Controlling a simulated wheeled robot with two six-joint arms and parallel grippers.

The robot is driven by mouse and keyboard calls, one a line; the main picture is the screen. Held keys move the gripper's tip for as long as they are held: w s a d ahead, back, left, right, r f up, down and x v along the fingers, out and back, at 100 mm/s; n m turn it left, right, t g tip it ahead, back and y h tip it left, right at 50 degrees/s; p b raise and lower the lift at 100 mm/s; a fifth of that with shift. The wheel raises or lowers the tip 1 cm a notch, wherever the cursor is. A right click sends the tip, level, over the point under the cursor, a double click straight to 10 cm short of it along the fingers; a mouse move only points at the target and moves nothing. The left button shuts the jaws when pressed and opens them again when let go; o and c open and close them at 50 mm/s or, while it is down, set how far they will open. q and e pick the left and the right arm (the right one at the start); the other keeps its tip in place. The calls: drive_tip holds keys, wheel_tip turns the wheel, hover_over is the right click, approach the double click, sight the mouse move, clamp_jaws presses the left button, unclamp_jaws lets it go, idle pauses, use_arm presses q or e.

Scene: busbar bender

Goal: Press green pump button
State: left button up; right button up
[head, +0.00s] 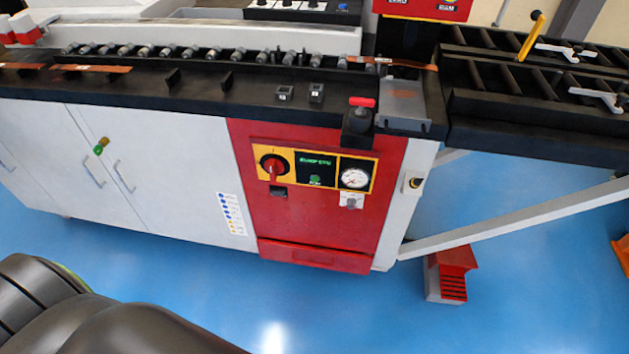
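The green pump button (315,180) is a small green spot on the dark middle section of the yellow-framed control panel (263,147), on the red front of the machine. Green lettering sits just above the button. A red rotary switch (273,168) is to its left and a round white gauge (354,178) to its right. Nothing covers the button. Neither of my grippers is in view. Dark rounded parts at the lower left are mine.
A red-handled black block (359,121) juts out above the panel. White cabinet doors (150,170) lie to the left. A red foot pedal (451,274) stands on the blue floor at right, near a slanted white brace (520,216). The floor before the panel is clear.

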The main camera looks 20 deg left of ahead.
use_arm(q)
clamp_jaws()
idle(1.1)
